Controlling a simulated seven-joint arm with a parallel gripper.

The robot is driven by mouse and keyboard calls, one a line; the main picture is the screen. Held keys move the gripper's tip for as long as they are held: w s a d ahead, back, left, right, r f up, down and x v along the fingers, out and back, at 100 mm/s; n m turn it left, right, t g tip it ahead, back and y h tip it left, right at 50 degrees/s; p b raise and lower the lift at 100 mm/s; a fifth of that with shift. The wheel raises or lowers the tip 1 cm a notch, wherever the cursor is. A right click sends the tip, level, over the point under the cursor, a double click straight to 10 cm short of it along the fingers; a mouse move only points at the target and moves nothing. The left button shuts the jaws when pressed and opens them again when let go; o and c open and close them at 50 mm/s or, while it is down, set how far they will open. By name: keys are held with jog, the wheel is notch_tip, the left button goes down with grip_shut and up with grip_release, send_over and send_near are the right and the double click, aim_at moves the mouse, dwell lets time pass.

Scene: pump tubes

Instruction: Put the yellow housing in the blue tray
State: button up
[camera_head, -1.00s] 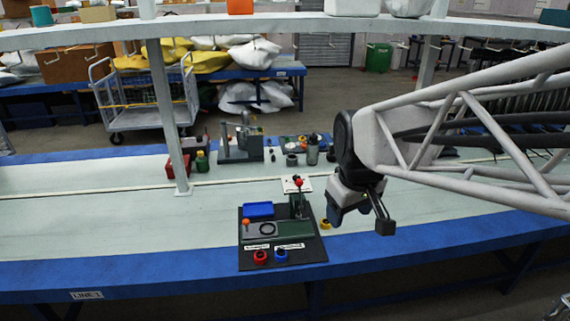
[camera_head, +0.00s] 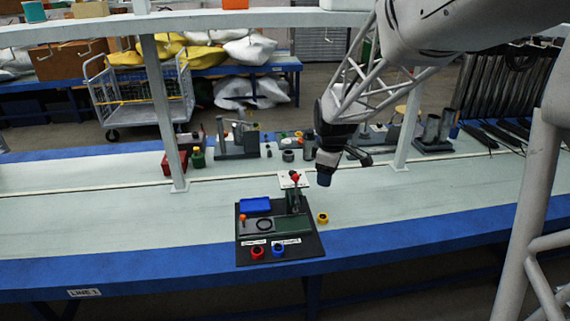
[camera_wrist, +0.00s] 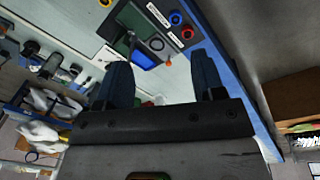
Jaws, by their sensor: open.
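The yellow housing (camera_head: 322,217) is a small ring-shaped part on the pale bench, just right of the dark board. Part of it shows at the top edge of the wrist view (camera_wrist: 105,3). The blue tray (camera_head: 256,206) lies at the back left of the board and looks empty. It also shows in the wrist view (camera_wrist: 146,61), between my fingers. My gripper (camera_head: 342,168) is open and empty, above the bench, behind the yellow housing and apart from it.
The dark board (camera_head: 244,259) also bears a red ring (camera_head: 257,252), a blue ring (camera_head: 278,250), a black ring (camera_head: 264,224) and an upright lever with a red knob (camera_head: 295,178). Machines stand behind; shelf posts (camera_head: 165,110) rise from the bench. The bench right of the housing is clear.

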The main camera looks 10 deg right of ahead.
jog(key=w+d+f+n, duration=0.4)
jog(key=w+f+n, duration=0.2)
jog(key=w+f, duration=0.9)
jog(key=n+g, duration=0.1)
jog(key=n, duration=0.5)
send_over(323, 216)
jog(key=f, duration=1.8)
jog(key=shift+s+a, duration=0.15)
jog(key=shift+s, duration=0.05)
jog(key=shift+w+f, duration=0.1)
jog(key=shift+f, duration=0.35)
jog(key=shift+f, duration=1.25)
jog(key=shift+f, duration=0.15)
jog(key=shift+w+f, duration=0.15)
jog(key=shift+f, duration=2.3)
